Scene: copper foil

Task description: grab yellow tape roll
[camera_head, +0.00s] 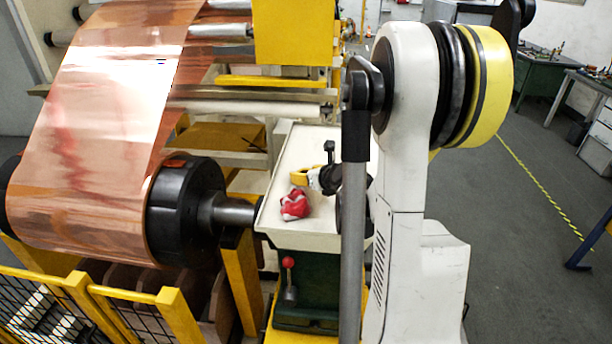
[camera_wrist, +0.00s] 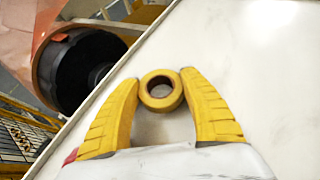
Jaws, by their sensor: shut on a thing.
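The yellow tape roll (camera_wrist: 173,96) shows in the wrist view as a ring with a dark hole. It sits between the tips of the two yellow fingers of my gripper (camera_wrist: 160,79), which press on it from both sides. A soft shadow lies below the roll on the white tray top; I cannot tell whether the roll touches the surface. In the head view my gripper (camera_head: 303,178) is small, over the white tray table (camera_head: 318,218), partly hidden by my arm. The roll cannot be told apart from the yellow fingers there.
A crumpled red object (camera_head: 294,205) lies on the tray close to my gripper. A copper foil roll (camera_head: 100,120) with a black end hub (camera_head: 186,210) stands to the left. In the wrist view the tray top (camera_wrist: 260,60) is clear to the right.

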